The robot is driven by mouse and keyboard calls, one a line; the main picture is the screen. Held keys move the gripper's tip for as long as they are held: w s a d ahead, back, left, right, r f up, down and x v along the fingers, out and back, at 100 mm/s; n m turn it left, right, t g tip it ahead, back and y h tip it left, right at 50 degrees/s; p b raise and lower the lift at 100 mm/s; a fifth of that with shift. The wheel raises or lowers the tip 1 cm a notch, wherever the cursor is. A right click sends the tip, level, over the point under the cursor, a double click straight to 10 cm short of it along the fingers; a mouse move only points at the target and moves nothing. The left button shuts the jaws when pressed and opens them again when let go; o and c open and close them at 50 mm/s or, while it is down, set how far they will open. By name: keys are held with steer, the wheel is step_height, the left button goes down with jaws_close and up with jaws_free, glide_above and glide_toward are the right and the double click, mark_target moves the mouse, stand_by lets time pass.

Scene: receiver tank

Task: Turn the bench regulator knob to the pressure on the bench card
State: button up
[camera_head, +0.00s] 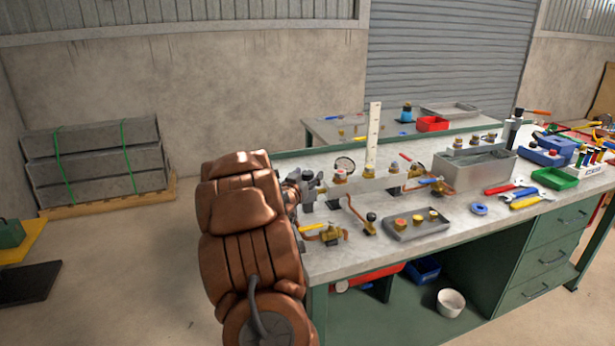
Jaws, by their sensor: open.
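My gripper (308,190) is small and dark at the left end of the workbench (345,260), partly hidden behind my brown arm. It is open, with nothing visible between its fingers. Just right of it, a round gauge (345,163) stands at the back of a row of brass and grey fittings (372,184). A black knob (371,216) tops a brass fitting in front of this row. I cannot tell which fitting is the bench regulator. A tall pale strip (374,138) stands upright behind the row. I cannot tell whether it is the bench card, and no pressure value is readable.
A grey tray (417,232) with brass parts lies near the front edge. A grey metal box (474,168), wrenches (512,188), a blue tape roll (479,208) and a green bin (555,178) are to the right. A bucket (450,302) sits beneath the bench.

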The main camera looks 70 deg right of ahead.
steer(key=a, duration=1.2)
steer(key=shift+w, duration=0.1)
stand_by(0.5)
